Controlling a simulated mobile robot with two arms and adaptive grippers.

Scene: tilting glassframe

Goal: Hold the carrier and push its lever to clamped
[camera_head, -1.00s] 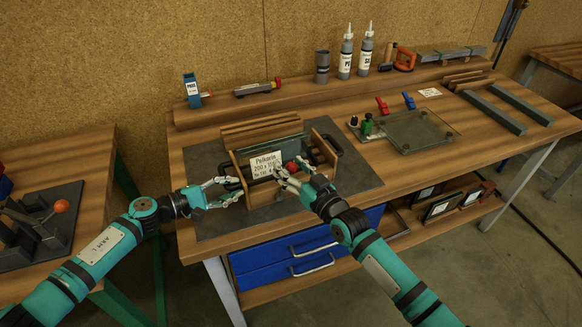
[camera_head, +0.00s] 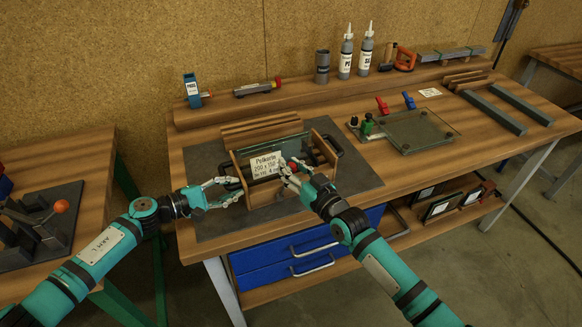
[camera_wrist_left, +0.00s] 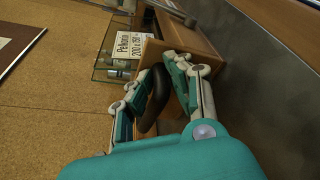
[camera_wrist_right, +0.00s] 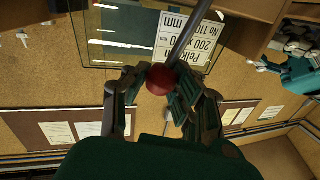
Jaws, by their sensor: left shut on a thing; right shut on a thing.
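The carrier (camera_head: 325,147) stands on the dark mat, with wooden end panels, a glass pane and a white label (camera_head: 267,163). My left gripper (camera_head: 233,188) is shut on the black handle (camera_wrist_left: 154,100) at the carrier's left end. My right gripper (camera_head: 286,172) is in front of the carrier, beside the label. In the right wrist view its fingers are shut on the red ball knob (camera_wrist_right: 160,79) of the lever (camera_wrist_right: 188,34), a grey rod.
The dark mat (camera_head: 215,222) has free room in front of the carrier. A glass plate (camera_head: 425,128) on a fixture lies to the right. Bottles (camera_head: 346,55) stand on the back shelf. A left bench holds a device with an orange knob (camera_head: 61,206).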

